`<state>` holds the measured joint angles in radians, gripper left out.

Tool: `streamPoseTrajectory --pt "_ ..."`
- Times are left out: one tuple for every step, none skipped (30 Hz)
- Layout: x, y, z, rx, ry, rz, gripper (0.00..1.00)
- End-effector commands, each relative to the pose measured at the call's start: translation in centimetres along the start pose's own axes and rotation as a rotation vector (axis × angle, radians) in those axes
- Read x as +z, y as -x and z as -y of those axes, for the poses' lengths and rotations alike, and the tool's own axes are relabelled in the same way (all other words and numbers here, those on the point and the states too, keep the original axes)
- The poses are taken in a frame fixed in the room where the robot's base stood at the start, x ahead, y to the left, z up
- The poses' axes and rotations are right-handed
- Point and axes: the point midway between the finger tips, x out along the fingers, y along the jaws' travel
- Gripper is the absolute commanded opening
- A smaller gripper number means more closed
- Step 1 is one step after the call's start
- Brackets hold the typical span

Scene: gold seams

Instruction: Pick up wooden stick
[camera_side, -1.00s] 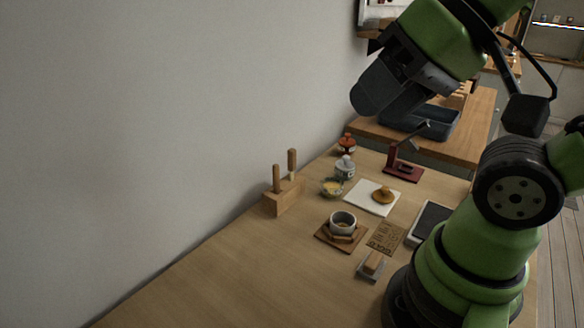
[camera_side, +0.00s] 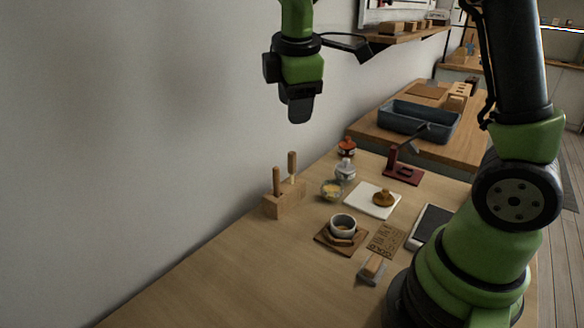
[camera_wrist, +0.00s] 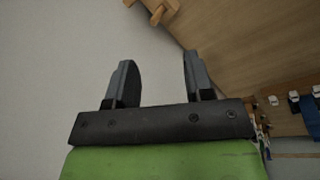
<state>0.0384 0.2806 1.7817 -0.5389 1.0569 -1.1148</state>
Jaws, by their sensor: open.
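Two upright wooden sticks stand in a wooden block (camera_side: 284,204) near the wall in the side view. The left stick (camera_side: 277,180) is plain brown; the right stick (camera_side: 292,162) has a paler lower part. The block with a stick shows partly at the top edge of the wrist view (camera_wrist: 157,10), cut off by the frame. My gripper (camera_side: 299,112) is high above the block, apart from it. In the wrist view its two fingers (camera_wrist: 158,66) are spread with nothing between them.
A grey bowl (camera_side: 343,222) sits on a wooden coaster. A glass dish (camera_side: 331,189), a lidded jar (camera_side: 345,170) and a white board (camera_side: 364,203) are right of the block. A dark red stand (camera_side: 403,174) is farther back. The table's front left is clear.

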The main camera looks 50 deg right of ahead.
Motion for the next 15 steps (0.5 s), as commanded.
streamPoseTrajectory --pt "-0.3 -2.0 -1.0 -0.017 0.108 0.048 0.48" --pt "-0.5 -3.0 -1.5 -0.026 0.176 0.073 0.48" --pt "-0.6 -4.4 -2.1 -0.037 0.262 0.104 0.48" --pt "-0.7 -5.3 -2.6 -0.045 0.322 0.125 0.48" --pt "-0.8 -6.2 -2.9 -0.055 0.379 0.144 0.48" --pt "-0.8 -7.3 -3.3 -0.067 0.447 0.167 0.48" --pt "-0.9 -8.1 -3.5 -0.076 0.492 0.182 0.48" --pt "-0.9 -8.7 -3.7 -0.084 0.531 0.194 0.48" --pt "-0.9 -9.4 -3.9 -0.093 0.576 0.209 0.48" --pt "-0.9 -9.9 -4.1 -0.098 0.604 0.216 0.48" --pt "-0.9 -10.2 -4.1 -0.104 0.625 0.223 0.48" --pt "-0.9 -10.7 -4.2 -0.109 0.648 0.230 0.48" --pt "-0.8 -11.0 -4.3 -0.112 0.659 0.234 0.48" --pt "-0.7 -11.3 -4.3 -0.114 0.667 0.236 0.48" --pt "-0.6 -11.9 -4.3 -0.117 0.672 0.238 0.48"
